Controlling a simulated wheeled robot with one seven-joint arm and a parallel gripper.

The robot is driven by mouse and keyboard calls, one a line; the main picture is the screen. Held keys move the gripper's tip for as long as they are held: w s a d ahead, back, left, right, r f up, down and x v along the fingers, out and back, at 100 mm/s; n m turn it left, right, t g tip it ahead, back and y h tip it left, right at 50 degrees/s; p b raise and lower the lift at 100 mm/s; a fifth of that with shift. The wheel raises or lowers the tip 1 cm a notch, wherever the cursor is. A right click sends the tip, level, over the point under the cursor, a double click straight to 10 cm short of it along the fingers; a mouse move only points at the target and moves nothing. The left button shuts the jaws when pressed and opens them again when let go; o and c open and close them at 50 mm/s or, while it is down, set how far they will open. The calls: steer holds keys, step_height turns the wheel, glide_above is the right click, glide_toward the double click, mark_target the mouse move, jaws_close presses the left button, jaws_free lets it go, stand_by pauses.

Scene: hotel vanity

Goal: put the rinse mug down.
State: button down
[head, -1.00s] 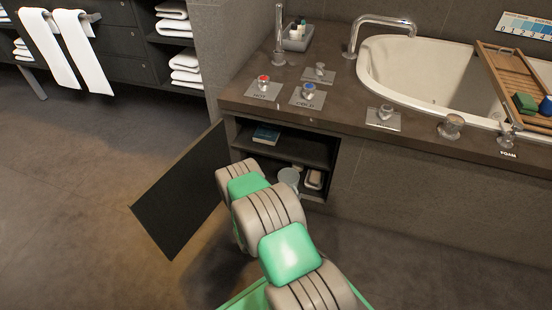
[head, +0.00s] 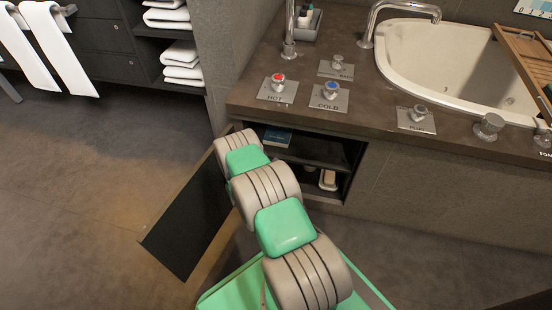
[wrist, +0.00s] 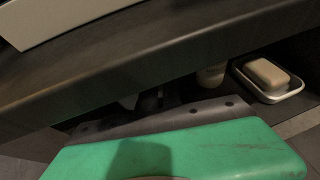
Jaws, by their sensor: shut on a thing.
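My gripper (wrist: 150,101) reaches into the open cabinet under the counter, at its lower level. In the wrist view its green housing fills the bottom and its fingers are dark and mostly hidden. In the head view my arm covers the gripper and the mug.
A soap dish with a bar of soap (wrist: 268,78) sits right of my gripper, with a pale rounded object (wrist: 211,77) beside it. The shelf edge (wrist: 130,55) runs close above. A book (head: 277,137) lies on that shelf. The open cabinet door (head: 190,220) stands left of my arm.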

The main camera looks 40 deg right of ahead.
steer(key=shift+w+f, duration=0.2)
steer(key=shift+f, duration=0.2)
steer(key=shift+w+a+f+b, duration=0.1)
steer(key=shift+f+b, duration=0.9)
steer(key=shift+f, duration=0.3)
steer(key=shift+f, duration=0.2)
steer(key=c, duration=1.5)
jaws_free()
steer(key=shift+r, duration=0.1)
